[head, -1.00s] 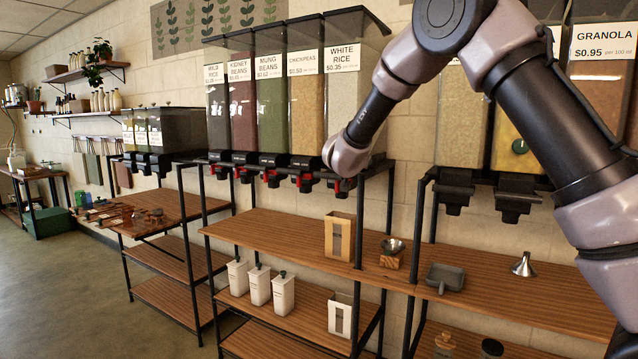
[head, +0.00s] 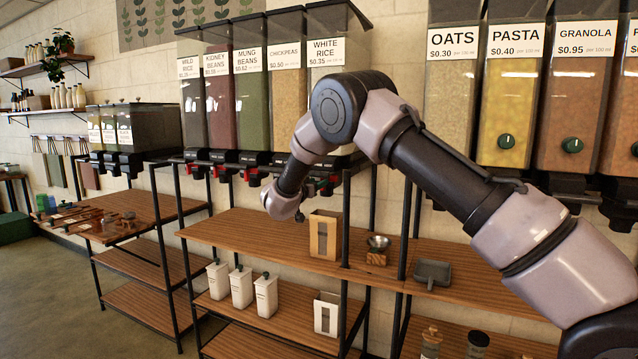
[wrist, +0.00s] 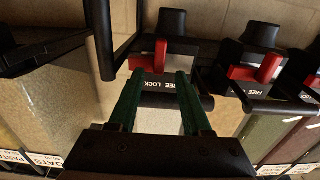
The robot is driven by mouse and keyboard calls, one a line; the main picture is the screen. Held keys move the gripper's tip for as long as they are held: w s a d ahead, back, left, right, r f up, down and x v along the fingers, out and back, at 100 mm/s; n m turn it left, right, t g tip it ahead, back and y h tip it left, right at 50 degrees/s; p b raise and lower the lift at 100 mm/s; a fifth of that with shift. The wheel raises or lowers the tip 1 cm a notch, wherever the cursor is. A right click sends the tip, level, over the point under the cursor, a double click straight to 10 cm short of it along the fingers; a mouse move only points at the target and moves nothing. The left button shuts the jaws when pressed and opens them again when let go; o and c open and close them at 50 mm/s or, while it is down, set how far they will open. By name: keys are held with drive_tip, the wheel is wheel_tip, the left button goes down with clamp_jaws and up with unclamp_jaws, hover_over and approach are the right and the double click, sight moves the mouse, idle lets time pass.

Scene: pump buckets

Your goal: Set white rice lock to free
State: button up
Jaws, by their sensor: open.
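The white rice bin (head: 345,88) is the rightmost of the left dispenser row in the head view, with its label facing me. In the wrist view, which is upside down, its red lever (wrist: 160,55) sits on the black spout above a FREE LOCK marking (wrist: 168,88). The lever's red arm appears to lie toward the LOCK side. My gripper (wrist: 160,75) is open, its two green fingers either side of the marking and pointing at the lever. I cannot tell whether they touch it. My forearm hides part of the white rice spout in the head view.
The chickpeas lever (wrist: 258,70) is close on the right in the wrist view. A black post (wrist: 100,40) stands close on the left. The oats bin (head: 450,100) stands right.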

drive_tip(key=shift+x, duration=1.05)
clamp_jaws()
idle(0.7)
